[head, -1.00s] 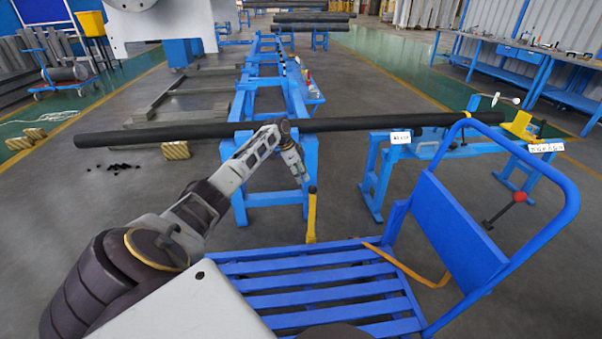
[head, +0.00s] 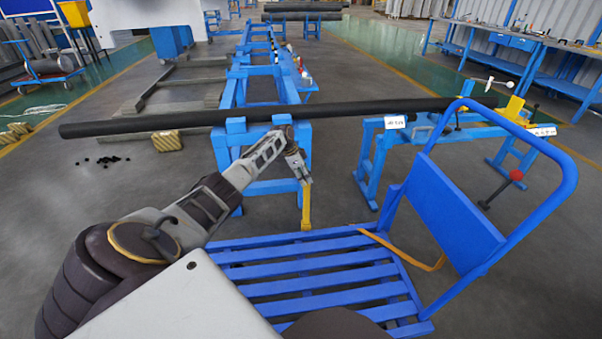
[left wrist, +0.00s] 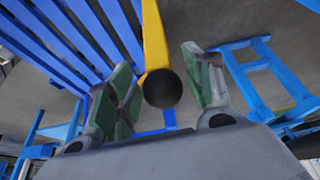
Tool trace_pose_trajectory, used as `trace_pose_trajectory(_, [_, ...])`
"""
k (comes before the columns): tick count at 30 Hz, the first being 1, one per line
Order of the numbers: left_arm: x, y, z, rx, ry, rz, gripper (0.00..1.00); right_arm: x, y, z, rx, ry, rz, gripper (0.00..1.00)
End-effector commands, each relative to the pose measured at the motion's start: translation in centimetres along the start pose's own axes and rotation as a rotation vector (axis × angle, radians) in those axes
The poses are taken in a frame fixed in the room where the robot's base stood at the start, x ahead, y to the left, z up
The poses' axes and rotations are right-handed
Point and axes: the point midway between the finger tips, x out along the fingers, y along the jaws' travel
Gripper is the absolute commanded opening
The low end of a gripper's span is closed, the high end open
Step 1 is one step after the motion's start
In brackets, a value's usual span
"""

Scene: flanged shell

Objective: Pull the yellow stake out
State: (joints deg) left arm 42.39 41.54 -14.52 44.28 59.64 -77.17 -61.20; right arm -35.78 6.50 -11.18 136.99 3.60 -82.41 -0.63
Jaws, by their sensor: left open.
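The yellow stake (head: 306,209) stands upright at the far edge of the blue slatted cart (head: 310,274). In the left wrist view the stake (left wrist: 154,38) shows its dark round top end toward the camera. My left gripper (head: 305,181) is just above and around the stake's top in the head view. In the left wrist view the green-padded fingers of my left gripper (left wrist: 160,95) are open, one on each side of the stake's top, with gaps visible. The stake's lower end is hard to make out. My right gripper is not in view.
A long dark pipe (head: 190,121) lies across blue stands beyond my left arm. The cart's blue handle frame (head: 571,178) and panel (head: 455,220) rise at right.

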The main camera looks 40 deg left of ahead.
Motion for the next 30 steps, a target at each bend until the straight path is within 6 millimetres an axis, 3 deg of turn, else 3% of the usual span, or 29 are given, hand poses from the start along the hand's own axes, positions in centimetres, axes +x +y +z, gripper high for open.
trace_pose_trajectory(3, [1.5,0.1,0.0,0.000,0.001,0.001,0.52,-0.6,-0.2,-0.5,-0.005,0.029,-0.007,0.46])
trace_pose_trajectory(9, [2.8,0.0,0.0,-0.001,0.000,0.001,0.52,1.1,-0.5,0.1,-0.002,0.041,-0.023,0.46])
trace_pose_trajectory(13, [3.1,0.0,0.0,-0.001,0.000,0.000,0.52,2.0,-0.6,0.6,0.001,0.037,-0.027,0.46])
trace_pose_trajectory(22, [3.1,0.0,0.0,0.000,0.000,0.000,0.52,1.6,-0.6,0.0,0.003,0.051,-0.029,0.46])
trace_pose_trajectory(30, [3.1,0.0,0.0,0.000,0.000,0.000,0.18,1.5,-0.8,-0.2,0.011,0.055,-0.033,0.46])
